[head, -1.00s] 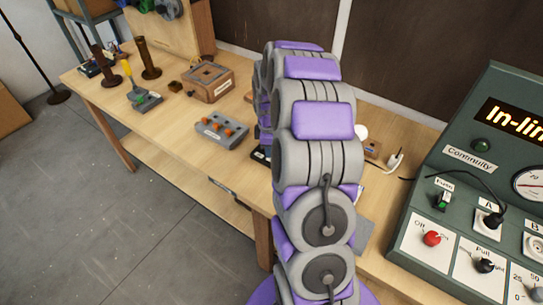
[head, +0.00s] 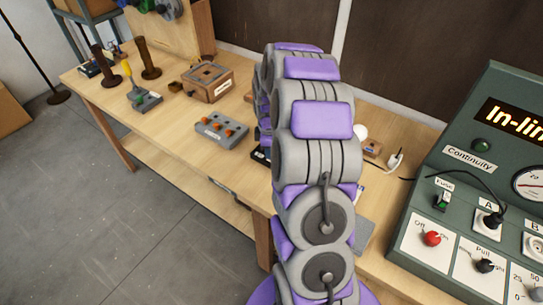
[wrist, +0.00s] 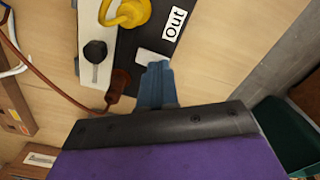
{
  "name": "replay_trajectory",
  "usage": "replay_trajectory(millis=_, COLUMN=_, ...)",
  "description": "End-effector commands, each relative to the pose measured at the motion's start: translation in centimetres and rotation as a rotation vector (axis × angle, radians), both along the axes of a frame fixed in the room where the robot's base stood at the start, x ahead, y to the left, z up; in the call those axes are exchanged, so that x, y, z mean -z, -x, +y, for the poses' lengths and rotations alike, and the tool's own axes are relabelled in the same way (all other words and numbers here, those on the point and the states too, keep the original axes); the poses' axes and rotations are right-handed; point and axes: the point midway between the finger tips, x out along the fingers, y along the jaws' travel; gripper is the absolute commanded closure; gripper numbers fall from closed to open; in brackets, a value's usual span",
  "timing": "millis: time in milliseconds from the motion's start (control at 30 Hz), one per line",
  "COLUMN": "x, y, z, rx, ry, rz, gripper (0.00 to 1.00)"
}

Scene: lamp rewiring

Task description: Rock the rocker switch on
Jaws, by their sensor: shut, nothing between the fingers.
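In the wrist view my gripper (wrist: 157,72) is shut, its blue-grey fingers together with nothing between them. The fingertips are at a small pale piece (wrist: 149,57) on a dark base; I cannot tell whether they touch it. The base carries an "Out" label (wrist: 174,23). A white block (wrist: 95,45) with a black knob (wrist: 95,51) lies left of the fingertips. I cannot tell for certain which part is the rocker switch, or its position. In the head view my arm hides the gripper and most of that spot.
In the head view a green test panel (head: 455,175) stands at right.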

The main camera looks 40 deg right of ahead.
Motion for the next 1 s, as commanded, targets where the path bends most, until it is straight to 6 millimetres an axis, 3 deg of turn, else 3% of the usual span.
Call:
replay_trajectory(millis=800, x=1.1, y=0.0, z=0.0, rx=0.000, ry=0.000, rz=0.000, gripper=1.00)
replay_trajectory(millis=1000, x=0.6, y=0.0, z=0.0, rx=0.000, ry=0.000, rz=0.001, gripper=1.00)
